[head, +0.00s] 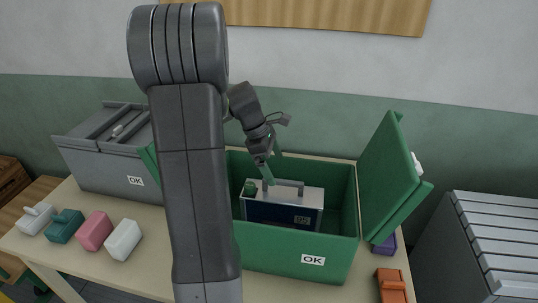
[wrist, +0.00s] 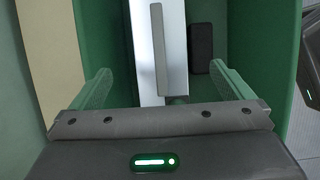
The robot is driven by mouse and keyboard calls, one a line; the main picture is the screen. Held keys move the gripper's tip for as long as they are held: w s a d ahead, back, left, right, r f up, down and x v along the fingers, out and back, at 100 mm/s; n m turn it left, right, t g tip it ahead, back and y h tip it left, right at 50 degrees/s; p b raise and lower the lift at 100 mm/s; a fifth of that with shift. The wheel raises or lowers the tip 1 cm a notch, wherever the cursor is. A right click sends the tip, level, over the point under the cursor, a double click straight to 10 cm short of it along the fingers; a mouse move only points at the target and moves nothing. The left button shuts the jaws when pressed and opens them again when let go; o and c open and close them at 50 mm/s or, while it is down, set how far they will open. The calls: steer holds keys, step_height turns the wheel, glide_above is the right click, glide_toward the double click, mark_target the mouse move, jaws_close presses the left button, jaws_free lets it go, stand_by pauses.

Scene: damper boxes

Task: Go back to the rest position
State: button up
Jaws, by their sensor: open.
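My gripper (wrist: 160,88) is open and empty, its two green fingers spread apart in the wrist view. In the head view my gripper (head: 265,172) points down over the open green box (head: 270,252) marked OK. A white-topped, dark blue case (head: 282,208) with a grey handle stands inside this box. The wrist view shows the case (wrist: 169,50) with its long handle lying between and ahead of the fingers. A dark block (wrist: 202,42) lies beside the case. I cannot tell whether a finger touches the case. My arm hides part of the box's left side.
A grey box (head: 108,160) marked OK stands at the left. White, teal and pink pieces, such as the pink one (head: 95,231), lie on the table (head: 60,252). The green lid (head: 385,190) stands open at the right. An orange part (head: 391,285) and a slatted grey unit (head: 490,245) are at right.

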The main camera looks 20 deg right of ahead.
mark_target(284, 184)
steer(key=shift+v, duration=1.85)
steer(key=shift+d, duration=0.1)
steer(key=x, duration=1.3)
steer(key=shift+s+f+p, duration=0.1)
steer(key=shift+f+p, duration=0.2)
steer(key=shift+f, duration=0.15)
steer(key=shift+r, duration=0.15)
